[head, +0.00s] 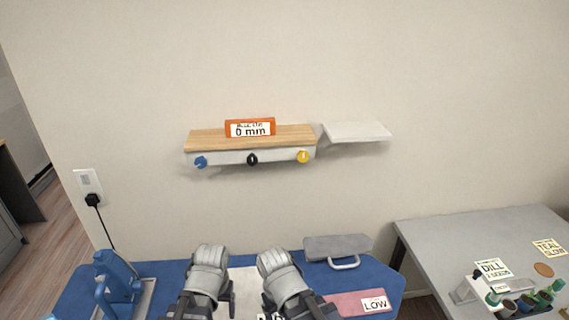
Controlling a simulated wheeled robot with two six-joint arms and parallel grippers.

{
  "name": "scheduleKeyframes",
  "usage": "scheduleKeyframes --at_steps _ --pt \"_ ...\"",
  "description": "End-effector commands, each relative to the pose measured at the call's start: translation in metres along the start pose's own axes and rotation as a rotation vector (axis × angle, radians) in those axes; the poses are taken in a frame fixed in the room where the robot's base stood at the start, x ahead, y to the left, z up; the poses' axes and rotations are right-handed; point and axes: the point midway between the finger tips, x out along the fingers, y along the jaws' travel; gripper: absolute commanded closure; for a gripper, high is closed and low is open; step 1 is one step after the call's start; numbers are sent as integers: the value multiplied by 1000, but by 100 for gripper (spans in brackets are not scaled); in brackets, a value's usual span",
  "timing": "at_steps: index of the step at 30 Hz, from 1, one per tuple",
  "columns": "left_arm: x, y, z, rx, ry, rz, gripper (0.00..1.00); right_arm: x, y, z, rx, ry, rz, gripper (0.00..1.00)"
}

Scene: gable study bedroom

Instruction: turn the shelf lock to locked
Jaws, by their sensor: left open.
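A wall shelf (290,136) with a wooden top and a white front edge is on the wall, left of centre. Its front carries a blue knob (201,162) at the left, a black knob (252,159) in the middle and a yellow knob (303,156) at the right. I cannot read any lock marking on them. My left gripper (210,256) is low in the view, open, below the shelf and apart from it. My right gripper (275,260) is beside it, also clear of the shelf; its jaws cannot be made out.
An orange sign (262,122) reading "0 mm" stands on the shelf. A plain white shelf (357,132) is to its right. Below are a blue workbench (390,285) with a blue tool (117,280) and a grey handled block (338,247). A grey table (470,235) stands right.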

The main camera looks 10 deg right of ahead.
Motion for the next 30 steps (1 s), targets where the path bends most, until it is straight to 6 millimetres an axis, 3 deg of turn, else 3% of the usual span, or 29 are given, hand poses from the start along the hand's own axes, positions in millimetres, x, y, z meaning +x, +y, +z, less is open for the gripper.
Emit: scheduleKeyframes --at_steps 9,18,23,27,30 --pt "-12 -81 -67 -285 242 -174 23 -6 0 0 -1 0 0 18" --pt "-52 -118 -138 -438 583 -341 23 -8 1 0 -1 0 0 18" --pt "-98 -111 -195 -465 880 -381 23 -8 1 0 -1 0 0 18" --pt "-154 -71 -250 -408 1199 -320 23 -8 1 0 0 0 0 18" --pt "-185 -32 -275 -334 1360 -231 23 -8 1 0 0 0 0 18"
